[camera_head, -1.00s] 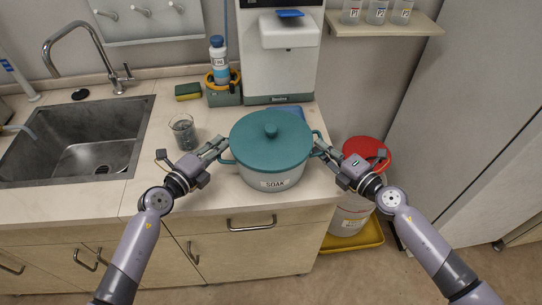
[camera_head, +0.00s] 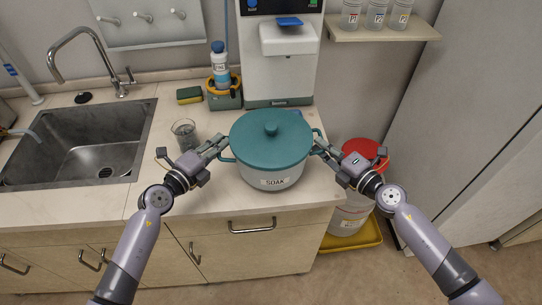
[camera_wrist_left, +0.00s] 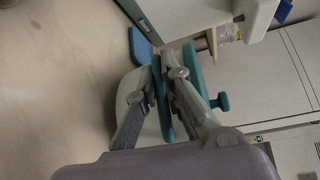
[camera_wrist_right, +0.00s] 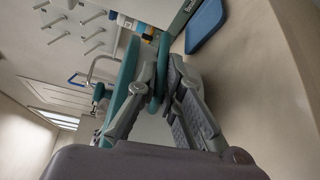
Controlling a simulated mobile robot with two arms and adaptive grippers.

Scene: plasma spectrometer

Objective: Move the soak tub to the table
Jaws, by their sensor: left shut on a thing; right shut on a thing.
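The soak tub (camera_head: 272,172) is a white pot with a teal lid, teal side handles and a "SOAK" label. It is upright over the counter near its front edge; I cannot tell whether its base touches the counter. My left gripper (camera_head: 222,146) is shut on the tub's left handle, and the handle shows between its fingers in the left wrist view (camera_wrist_left: 163,92). My right gripper (camera_head: 320,145) is shut on the right handle, also seen in the right wrist view (camera_wrist_right: 160,85). The lid (camera_head: 270,138) sits on the tub.
A sink (camera_head: 75,140) lies at the left, with a glass beaker (camera_head: 185,133) between it and the tub. A white instrument (camera_head: 283,60) stands behind. A red-lidded bin (camera_head: 362,152) in a yellow tray (camera_head: 355,238) stands on the floor at right. A blue mat shows in the right wrist view (camera_wrist_right: 206,25).

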